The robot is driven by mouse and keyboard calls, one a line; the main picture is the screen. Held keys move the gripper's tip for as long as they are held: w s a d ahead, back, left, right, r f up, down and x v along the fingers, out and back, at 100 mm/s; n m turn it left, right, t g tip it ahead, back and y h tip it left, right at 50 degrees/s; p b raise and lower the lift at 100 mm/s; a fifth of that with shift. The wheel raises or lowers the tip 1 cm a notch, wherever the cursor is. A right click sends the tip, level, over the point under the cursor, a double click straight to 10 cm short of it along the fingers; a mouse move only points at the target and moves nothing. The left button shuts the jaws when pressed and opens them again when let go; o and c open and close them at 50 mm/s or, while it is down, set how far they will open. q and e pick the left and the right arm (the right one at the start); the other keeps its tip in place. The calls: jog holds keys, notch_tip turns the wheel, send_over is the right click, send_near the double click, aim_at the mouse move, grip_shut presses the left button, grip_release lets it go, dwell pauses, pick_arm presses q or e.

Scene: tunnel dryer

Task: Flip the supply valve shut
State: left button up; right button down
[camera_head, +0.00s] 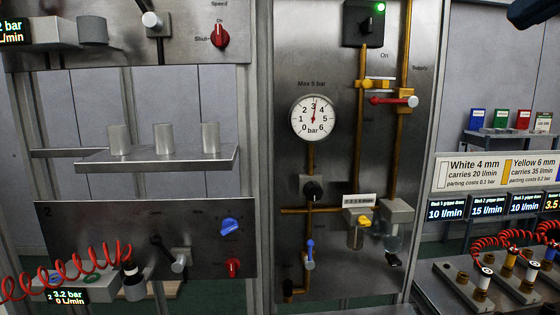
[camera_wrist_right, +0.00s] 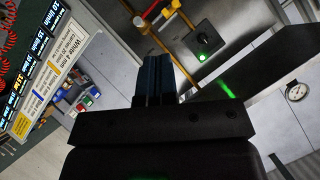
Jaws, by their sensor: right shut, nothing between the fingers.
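The supply valve is a brass body (camera_head: 406,99) on the vertical brass pipe, under the word "Supply" on the metal panel. My left gripper is not in view.
A yellow-handled valve (camera_head: 376,84) sits just above the red lever. A switch box (camera_head: 363,23) with a green light is above. A pressure gauge (camera_head: 314,117) is to the left. Glass-bowl units (camera_head: 392,228) hang below. A shelf (camera_head: 508,138) with small boxes stands right.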

jog(key=s+a+r+m+g+y, duration=0.25)
jog(key=a+r+m+y, duration=0.4)
jog(key=a+y, duration=0.4)
jog(key=w+f+m+g+y, duration=0.35)
jog(key=w+m+y, duration=0.25)
jog(key=m, duration=0.3)
jog(key=w+d+f+m+t+h, duration=0.1)
jog(key=w+d+f+m+t, duration=0.1)
jog(key=w+f+m+t, duration=0.55)
jog(key=w+d+f+m+t, duration=0.1)
jog(key=w+f+m+t, duration=0.3)
jog(key=m, duration=0.7)
jog(key=w+d+f+m+t+h, duration=0.1)
jog(key=d+f+m+h, duration=0.2)
jog(key=f+m+h, duration=1.1)
jog(key=d+f+m+t+h, duration=0.25)
jog(key=f+m, duration=0.75)
jog(key=f, duration=1.2)
jog(key=s+f+m+g+h, duration=0.1)
jog(key=s+f+m+g, duration=0.4)
jog(key=f, duration=0.9)
jog(key=s+f+m+g+h, duration=0.3)
jog(key=s+f+m, duration=0.1)
jog(key=s+f, duration=1.5)
jog(key=s, duration=0.3)
jog(key=shift+s+f+m+g, duration=0.2)
jog(key=shift+s+m+g, duration=0.15)
jog(key=shift+m+g, duration=0.05)
